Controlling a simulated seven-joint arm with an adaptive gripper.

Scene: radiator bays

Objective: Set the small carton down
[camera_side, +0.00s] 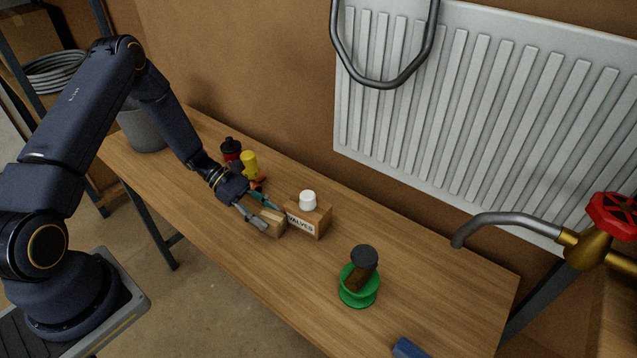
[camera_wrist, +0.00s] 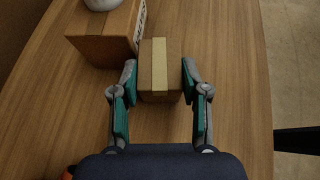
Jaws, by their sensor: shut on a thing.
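The small carton, a brown box with a paler tape strip, sits between the fingers of my gripper in the wrist view (camera_wrist: 160,68). My gripper (camera_wrist: 159,80) is shut on it, one finger on each side. In the side view the carton (camera_side: 273,222) is at the wooden bench top, partly hidden by my gripper (camera_side: 258,215). It is beside a larger brown box labelled VALVES (camera_side: 312,220). I cannot tell whether its underside touches the bench.
A white round item (camera_side: 308,200) tops the VALVES box. Behind my gripper stand a red-and-black bottle (camera_side: 231,150) and a yellow item (camera_side: 249,162). A green spool-like holder (camera_side: 358,294) with a dark-capped brown item stands to the right. Bare bench (camera_side: 440,285) lies beyond it.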

